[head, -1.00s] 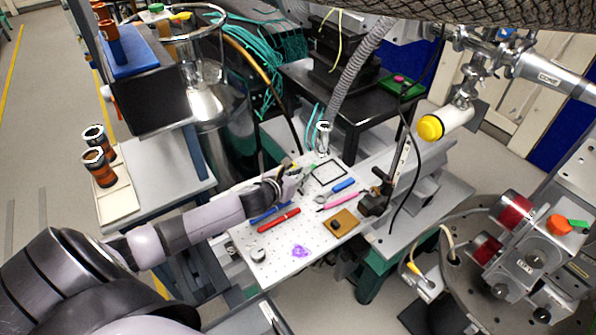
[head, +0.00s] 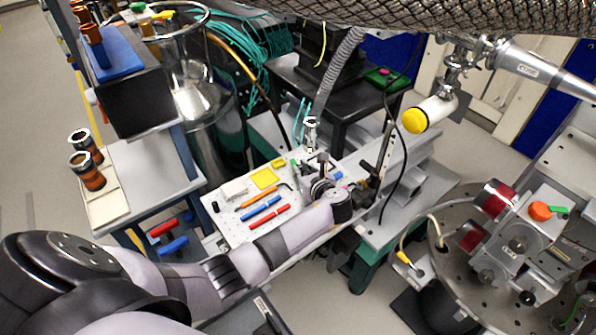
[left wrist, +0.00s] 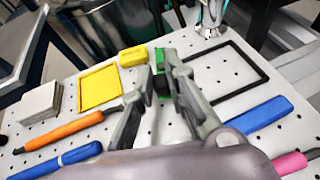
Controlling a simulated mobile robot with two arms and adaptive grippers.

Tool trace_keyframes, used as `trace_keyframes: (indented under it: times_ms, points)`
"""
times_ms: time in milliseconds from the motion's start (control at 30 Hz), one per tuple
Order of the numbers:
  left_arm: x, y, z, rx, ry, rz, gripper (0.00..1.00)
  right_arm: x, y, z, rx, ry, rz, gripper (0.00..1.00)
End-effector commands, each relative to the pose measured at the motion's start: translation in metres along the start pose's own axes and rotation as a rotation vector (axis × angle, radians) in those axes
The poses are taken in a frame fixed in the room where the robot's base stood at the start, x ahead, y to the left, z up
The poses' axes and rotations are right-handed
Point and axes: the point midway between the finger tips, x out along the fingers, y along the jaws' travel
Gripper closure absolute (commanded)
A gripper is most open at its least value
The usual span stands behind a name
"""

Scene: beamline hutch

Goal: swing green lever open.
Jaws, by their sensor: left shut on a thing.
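A green piece (left wrist: 160,57) with a dark block (left wrist: 161,86) below it shows between the fingertips of my left gripper (left wrist: 158,76) in the left wrist view. I take this green piece as the lever, but the fingers hide part of it. In the head view a small green spot (head: 294,163) shows at the gripper's tips, at the back of the white perforated board (head: 232,226). My left gripper (head: 302,167) is closed on the green piece. My right gripper is not in view.
On the board lie a yellow frame (left wrist: 100,88), a yellow block (left wrist: 132,57), a white block (left wrist: 41,102), an orange tool (left wrist: 62,132), blue tools and a black frame (left wrist: 228,72). A metal fitting (head: 311,132) stands behind. A round equipment stage (head: 482,258) is at right.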

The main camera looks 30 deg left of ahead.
Motion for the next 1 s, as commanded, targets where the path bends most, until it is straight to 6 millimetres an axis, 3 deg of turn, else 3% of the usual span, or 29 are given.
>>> trace_keyframes:
  times_ms: [400, 1000]
  points:
    - [0.002, -0.010, 0.000, -0.085, -0.001, 0.207, 1.00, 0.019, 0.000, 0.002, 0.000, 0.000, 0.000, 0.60]
    - [0.002, -0.011, 0.001, -0.102, 0.000, 0.248, 1.00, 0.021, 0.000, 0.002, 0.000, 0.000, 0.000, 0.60]
